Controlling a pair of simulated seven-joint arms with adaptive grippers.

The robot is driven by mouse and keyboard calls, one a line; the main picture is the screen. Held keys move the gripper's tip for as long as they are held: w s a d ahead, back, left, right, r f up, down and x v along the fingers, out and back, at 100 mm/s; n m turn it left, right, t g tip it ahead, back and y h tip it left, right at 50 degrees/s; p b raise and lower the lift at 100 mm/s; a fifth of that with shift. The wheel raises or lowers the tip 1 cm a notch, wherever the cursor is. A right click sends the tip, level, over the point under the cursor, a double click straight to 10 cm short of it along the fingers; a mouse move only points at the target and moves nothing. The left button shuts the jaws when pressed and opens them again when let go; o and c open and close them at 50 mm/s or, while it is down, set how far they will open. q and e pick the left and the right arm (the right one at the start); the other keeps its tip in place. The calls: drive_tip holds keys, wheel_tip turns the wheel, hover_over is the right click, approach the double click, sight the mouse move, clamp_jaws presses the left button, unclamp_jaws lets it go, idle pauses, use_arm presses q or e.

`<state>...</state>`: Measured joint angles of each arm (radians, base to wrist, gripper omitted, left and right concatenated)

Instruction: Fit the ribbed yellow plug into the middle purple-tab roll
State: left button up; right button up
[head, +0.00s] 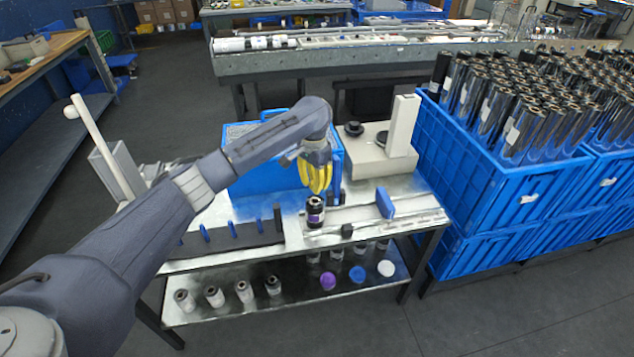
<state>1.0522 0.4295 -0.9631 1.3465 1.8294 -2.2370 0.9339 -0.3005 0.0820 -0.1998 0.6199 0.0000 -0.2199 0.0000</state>
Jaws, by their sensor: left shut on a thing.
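My left gripper (315,178) reaches in from the left, points down over the table and is shut on the ribbed yellow plug. Yellow ribbed shapes show at its tip, but fingers and plug are hard to tell apart at this size. A dark roll with a purple band (315,214) stands upright on the table just below the gripper. A small gap seems to lie between them; I cannot tell whether they touch. My right gripper is not in view.
A blue crate (251,180) and a pale device with an upright post (402,135) stand behind. A blue upright piece (385,203) is to the right. The lower shelf holds several rolls and a purple disc (327,281). Big blue crates (480,185) of rolls flank the table.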

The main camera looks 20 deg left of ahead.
sight(315, 195)
use_arm(q)
drive_tip(key=shift+f, duration=2.5)
drive_tip(key=shift+r, duration=1.05)
idle(0.9)
drive_tip(key=shift+r, duration=0.3)
drive_tip(key=shift+r, duration=0.25)
idle(0.5)
drive_tip(key=o, duration=0.5)
